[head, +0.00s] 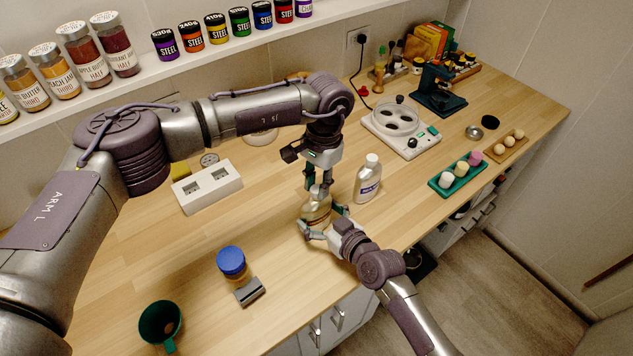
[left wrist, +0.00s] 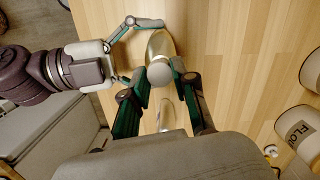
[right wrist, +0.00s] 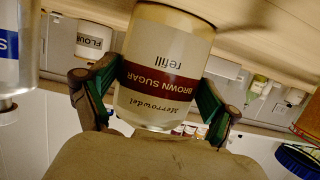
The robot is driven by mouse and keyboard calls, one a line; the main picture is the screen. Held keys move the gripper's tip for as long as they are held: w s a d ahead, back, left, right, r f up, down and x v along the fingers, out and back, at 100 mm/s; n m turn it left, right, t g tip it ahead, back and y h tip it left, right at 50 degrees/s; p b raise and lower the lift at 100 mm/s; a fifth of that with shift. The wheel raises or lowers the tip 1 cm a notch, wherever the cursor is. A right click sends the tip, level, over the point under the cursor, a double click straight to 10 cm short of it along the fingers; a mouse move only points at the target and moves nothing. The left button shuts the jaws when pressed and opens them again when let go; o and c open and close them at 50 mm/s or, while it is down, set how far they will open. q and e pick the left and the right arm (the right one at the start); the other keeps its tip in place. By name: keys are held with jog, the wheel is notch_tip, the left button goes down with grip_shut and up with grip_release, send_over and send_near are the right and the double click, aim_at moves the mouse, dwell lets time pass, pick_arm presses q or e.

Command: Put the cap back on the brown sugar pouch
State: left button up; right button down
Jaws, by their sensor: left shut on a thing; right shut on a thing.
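The brown sugar pouch (head: 317,210) stands on the wooden counter near its front edge. In the right wrist view its label (right wrist: 165,78) appears upside down. My right gripper (right wrist: 153,100) is shut on the pouch body, one finger on each side. My left gripper (head: 318,189) is directly above the pouch, pointing down. In the left wrist view a pale round cap (left wrist: 160,74) sits between its fingertips, over the pouch (left wrist: 159,44), and the gripper is shut on it. I cannot tell whether the cap touches or sits on the spout, which is hidden beneath.
A white bottle (head: 368,180) stands close right of the pouch. A blue-lidded jar (head: 232,262), a grey block (head: 250,291) and a green cup (head: 160,322) are at front left. A white socket box (head: 206,187) lies behind. A white hot plate (head: 400,128) is farther right.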

pick_arm(q)
jog(key=m, duration=0.2)
jog(key=shift+m, duration=0.4)
jog(key=o, duration=0.6)
jog(key=shift+o, duration=0.2)
jog(key=shift+r, duration=2.25)
jog(key=shift+c, duration=0.4)
